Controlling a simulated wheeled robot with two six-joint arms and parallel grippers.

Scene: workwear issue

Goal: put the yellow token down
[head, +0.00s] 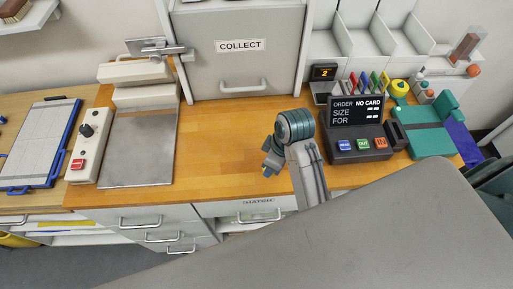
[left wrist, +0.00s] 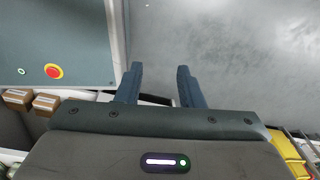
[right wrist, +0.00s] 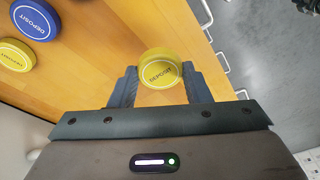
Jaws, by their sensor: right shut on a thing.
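The yellow token (right wrist: 160,69), a round disc marked DEPOSIT, is between the fingertips of my right gripper (right wrist: 160,86), which is shut on it. In the head view my right gripper (head: 268,166) is over the front part of the wooden counter, with a bit of the yellow token (head: 265,173) showing at its tip. The gap between token and counter is unclear. My left gripper (left wrist: 159,88) is open and empty over grey floor; it does not show in the head view.
An order terminal (head: 358,149) stands right of my right gripper. A metal plate (head: 140,150) lies to the left, with bare wood (head: 220,150) between.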

